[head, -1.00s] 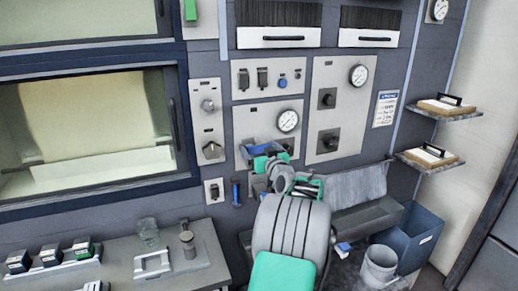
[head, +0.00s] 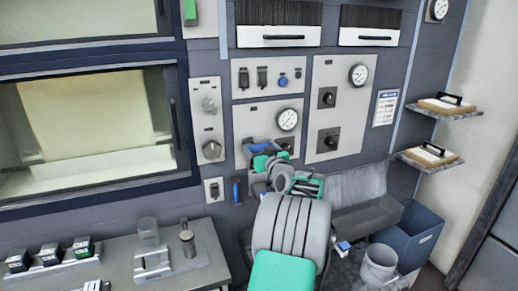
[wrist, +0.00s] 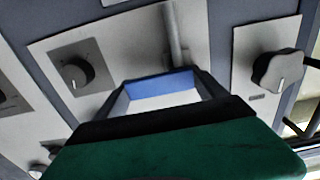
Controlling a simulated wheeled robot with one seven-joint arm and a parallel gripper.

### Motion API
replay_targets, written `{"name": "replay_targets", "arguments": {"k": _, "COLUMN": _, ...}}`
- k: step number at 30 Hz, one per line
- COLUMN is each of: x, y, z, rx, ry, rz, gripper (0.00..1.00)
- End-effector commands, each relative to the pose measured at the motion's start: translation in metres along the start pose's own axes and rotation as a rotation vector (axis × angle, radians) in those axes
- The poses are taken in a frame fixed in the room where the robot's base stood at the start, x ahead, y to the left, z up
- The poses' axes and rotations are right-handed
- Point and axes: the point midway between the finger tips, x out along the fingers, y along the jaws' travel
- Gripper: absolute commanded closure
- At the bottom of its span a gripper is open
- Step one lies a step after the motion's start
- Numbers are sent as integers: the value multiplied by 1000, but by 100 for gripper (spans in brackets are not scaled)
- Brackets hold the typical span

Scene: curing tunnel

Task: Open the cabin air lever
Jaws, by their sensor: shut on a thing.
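The cabin air lever, a blue grip (wrist: 162,87) on a grey rod, is between my gripper's fingers in the wrist view. In the head view its blue part (head: 258,148) shows on the pale panel (head: 260,117) left of and below the round gauge (head: 288,119). My gripper (wrist: 163,82) is shut on the blue grip. In the head view my gripper (head: 262,161) is against the lower part of that panel, and my wrist and arm hide part of the lever.
A panel with two black knobs (head: 328,98) is to the right. A narrow panel with a grey knob (head: 211,149) is to the left. A separate blue handle (head: 236,191) hangs below left. The bench (head: 120,235) and a blue bin (head: 408,235) are lower down.

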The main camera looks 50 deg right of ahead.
Motion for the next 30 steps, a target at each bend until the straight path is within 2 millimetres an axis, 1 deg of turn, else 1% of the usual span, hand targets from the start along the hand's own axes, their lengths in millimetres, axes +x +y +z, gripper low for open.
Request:
{"name": "replay_targets", "arguments": {"k": 1, "x": 0, "y": 0, "z": 0, "rx": 0, "ry": 0, "rz": 0, "gripper": 87}}
{"name": "replay_targets", "arguments": {"k": 3, "x": 0, "y": 0, "z": 0, "rx": 0, "ry": 0, "rz": 0, "gripper": 92}}
{"name": "replay_targets", "arguments": {"k": 10, "x": 0, "y": 0, "z": 2, "rx": -17, "ry": 0, "rz": 0, "gripper": 92}}
{"name": "replay_targets", "arguments": {"k": 14, "x": 0, "y": 0, "z": 4, "rx": -56, "ry": 2, "rz": 0, "gripper": 92}}
{"name": "replay_targets", "arguments": {"k": 20, "x": 0, "y": -1, "z": 4, "rx": -172, "ry": 4, "rz": 1, "gripper": 92}}
{"name": "replay_targets", "arguments": {"k": 26, "x": 0, "y": -4, "z": 1, "rx": -344, "ry": 5, "rz": 1, "gripper": 92}}
{"name": "replay_targets", "arguments": {"k": 30, "x": 1, "y": -9, "z": -3, "rx": -478, "ry": 6, "rz": -5, "gripper": 92}}
